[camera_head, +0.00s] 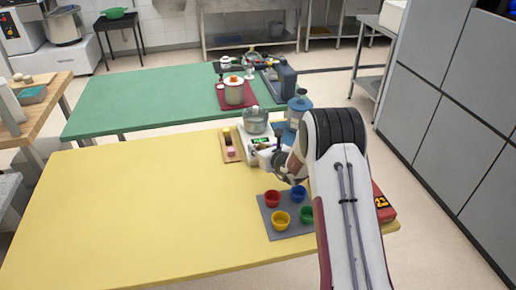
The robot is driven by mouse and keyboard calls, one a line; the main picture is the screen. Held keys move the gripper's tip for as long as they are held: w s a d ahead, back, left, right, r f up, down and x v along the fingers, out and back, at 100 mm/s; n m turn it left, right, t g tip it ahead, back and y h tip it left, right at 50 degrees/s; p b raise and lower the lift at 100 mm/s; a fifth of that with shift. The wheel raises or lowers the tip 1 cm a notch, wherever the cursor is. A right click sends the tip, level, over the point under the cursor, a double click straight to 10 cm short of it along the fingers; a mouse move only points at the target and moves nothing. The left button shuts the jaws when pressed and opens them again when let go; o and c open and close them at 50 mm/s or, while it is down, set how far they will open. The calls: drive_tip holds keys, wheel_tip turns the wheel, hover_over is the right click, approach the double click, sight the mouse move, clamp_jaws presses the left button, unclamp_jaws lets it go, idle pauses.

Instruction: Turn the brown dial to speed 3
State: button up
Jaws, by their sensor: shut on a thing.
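A white machine (244,146) with a steel bowl (256,121) on top and a small green display (261,140) stands at the far edge of the yellow table. My gripper (270,158) is at its front right side, low against the casing, and is shut. The brown dial is not clearly visible; the jaws cover the spot where they grip. The dial's pointer and any speed marks cannot be read at this size.
A grey tray (264,216) with red, yellow, blue and green bowls lies below my gripper. A board (228,154) with small blocks is left of the machine. A blue canister (300,105) stands behind my arm, a red box (383,203) right of it. The table's left is clear.

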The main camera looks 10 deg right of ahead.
drive_tip(key=shift+a+m+h, duration=0.15)
drive_tip(key=shift+m+h, duration=0.45)
drive_tip(key=shift+h, duration=0.1)
drive_tip(key=shift+s+f, duration=0.1)
drive_tip(key=o, duration=1.1)
drive_tip(key=shift+s, duration=0.1)
drive_tip(key=v, duration=1.2)
